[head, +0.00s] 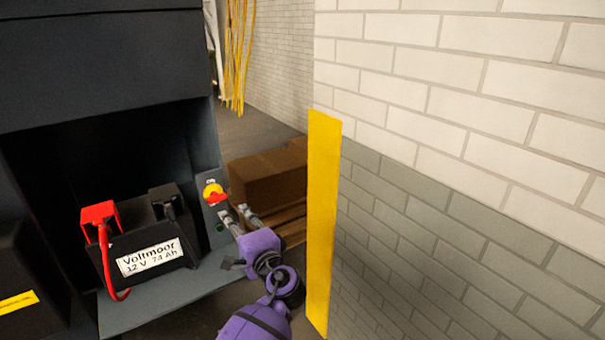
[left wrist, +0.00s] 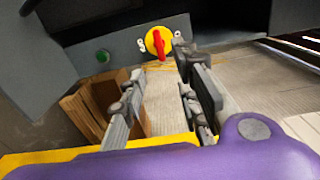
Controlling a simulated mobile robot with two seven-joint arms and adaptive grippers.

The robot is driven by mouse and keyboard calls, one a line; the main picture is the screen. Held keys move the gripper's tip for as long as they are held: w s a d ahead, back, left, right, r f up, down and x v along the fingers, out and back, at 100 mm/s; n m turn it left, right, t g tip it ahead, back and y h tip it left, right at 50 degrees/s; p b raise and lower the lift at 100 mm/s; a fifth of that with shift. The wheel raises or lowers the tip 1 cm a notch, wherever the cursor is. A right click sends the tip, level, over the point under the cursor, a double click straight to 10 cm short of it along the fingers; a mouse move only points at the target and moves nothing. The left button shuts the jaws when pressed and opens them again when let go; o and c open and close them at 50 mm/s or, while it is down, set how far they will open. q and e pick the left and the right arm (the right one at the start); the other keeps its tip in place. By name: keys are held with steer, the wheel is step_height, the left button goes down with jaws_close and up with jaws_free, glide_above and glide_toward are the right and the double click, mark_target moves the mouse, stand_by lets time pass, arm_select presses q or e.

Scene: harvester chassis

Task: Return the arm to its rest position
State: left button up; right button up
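My left gripper (head: 236,212) has a purple body and grey fingers, and points toward the side panel of the dark chassis. In the left wrist view its two fingers (left wrist: 158,65) are spread, with floor showing between them and nothing held. A yellow and red rotary switch (head: 213,192) is on the panel just beyond the fingertips; it also shows in the left wrist view (left wrist: 158,42), where its red handle points down. I cannot tell the exact gap between fingertips and switch. My right gripper is in neither view.
A black battery (head: 150,245) with a red terminal cover (head: 99,214) sits in the chassis bay at left. A yellow post (head: 322,220) and brick wall (head: 450,150) stand close on the right. Cardboard boxes (head: 268,178) on a pallet are behind. A green button (left wrist: 103,56) is near the switch.

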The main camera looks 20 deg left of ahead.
arm_select(q)
steer(key=w+d+f+t+h, duration=0.2)
steer(key=d+f+h, duration=0.5)
steer(key=d, duration=0.1)
steer(key=s+d+f+n+h, duration=0.2)
steer(key=s+d+f+h, duration=0.2)
steer(key=s+f, duration=0.3)
steer(key=s+f+n+g+h, duration=0.1)
steer(key=s+f+n, duration=0.1)
steer(key=s+f, duration=0.4)
steer(key=s+d+f+n+g+h, duration=0.1)
steer(key=s+f, duration=0.5)
steer(key=s, duration=1.1)
steer(key=s+d+f+n+g+h, duration=0.1)
steer(key=s+f+n+g, duration=0.2)
steer(key=s, duration=0.9)
step_height(320, 180, down, 3)
steer(key=shift+s+f, duration=0.2)
steer(key=shift+s, duration=0.05)
